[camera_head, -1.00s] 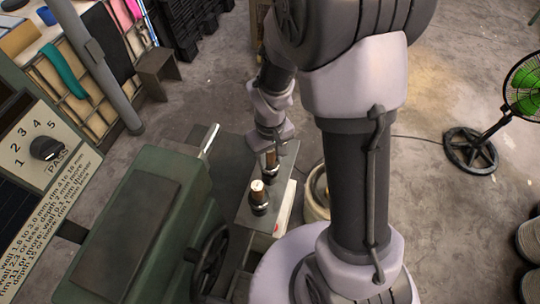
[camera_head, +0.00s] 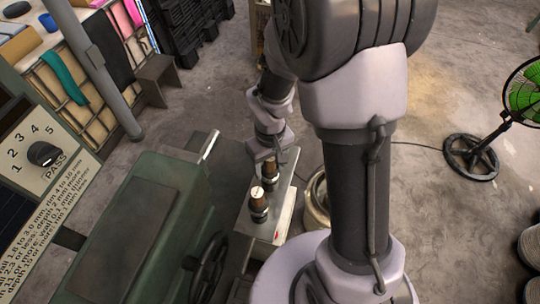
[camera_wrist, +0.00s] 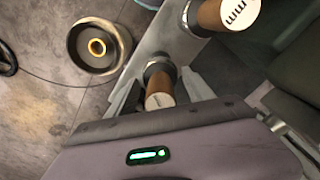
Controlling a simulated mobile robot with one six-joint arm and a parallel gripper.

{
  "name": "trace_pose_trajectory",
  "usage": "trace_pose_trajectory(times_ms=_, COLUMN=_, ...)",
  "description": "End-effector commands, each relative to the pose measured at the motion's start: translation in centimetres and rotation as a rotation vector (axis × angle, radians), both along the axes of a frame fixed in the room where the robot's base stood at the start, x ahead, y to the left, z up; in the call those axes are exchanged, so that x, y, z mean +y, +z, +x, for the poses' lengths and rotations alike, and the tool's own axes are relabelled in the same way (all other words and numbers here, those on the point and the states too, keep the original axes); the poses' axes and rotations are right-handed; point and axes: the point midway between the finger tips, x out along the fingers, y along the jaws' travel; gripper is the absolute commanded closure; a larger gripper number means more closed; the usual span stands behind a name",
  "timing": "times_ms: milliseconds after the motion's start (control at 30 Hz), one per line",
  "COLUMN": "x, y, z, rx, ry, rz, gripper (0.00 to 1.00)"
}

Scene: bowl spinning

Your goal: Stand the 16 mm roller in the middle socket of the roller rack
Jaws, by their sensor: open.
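The roller rack (camera_head: 262,231) is a grey block beside the green machine. Two brown-handled rollers with dark metal lower parts stand upright on it: a near one (camera_head: 258,202) and a far one (camera_head: 270,171). In the wrist view, one roller (camera_wrist: 160,88) is just beyond my gripper body, and another (camera_wrist: 230,16) with "mm" on its pale end is at the top. Their full size marks cannot be read, so I cannot tell which is 16 mm. My gripper (camera_head: 266,156) is open, above and close to the far roller.
The green machine (camera_head: 130,225) with a handwheel (camera_head: 207,265) stands left of the rack. A green fan (camera_head: 522,88) stands far right, with clear floor between.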

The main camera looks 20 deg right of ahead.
Motion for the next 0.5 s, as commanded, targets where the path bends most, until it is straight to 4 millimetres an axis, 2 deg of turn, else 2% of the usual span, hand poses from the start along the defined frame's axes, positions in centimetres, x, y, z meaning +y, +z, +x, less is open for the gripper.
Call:
trace_pose_trajectory(times_ms=167, x=0.0, y=3.8, z=0.1, rx=-0.005, ry=0.001, rz=0.000, gripper=0.39)
trace_pose_trajectory(times_ms=500, x=0.0, y=13.7, z=0.1, rx=-0.005, ry=0.001, rz=0.000, gripper=0.39)
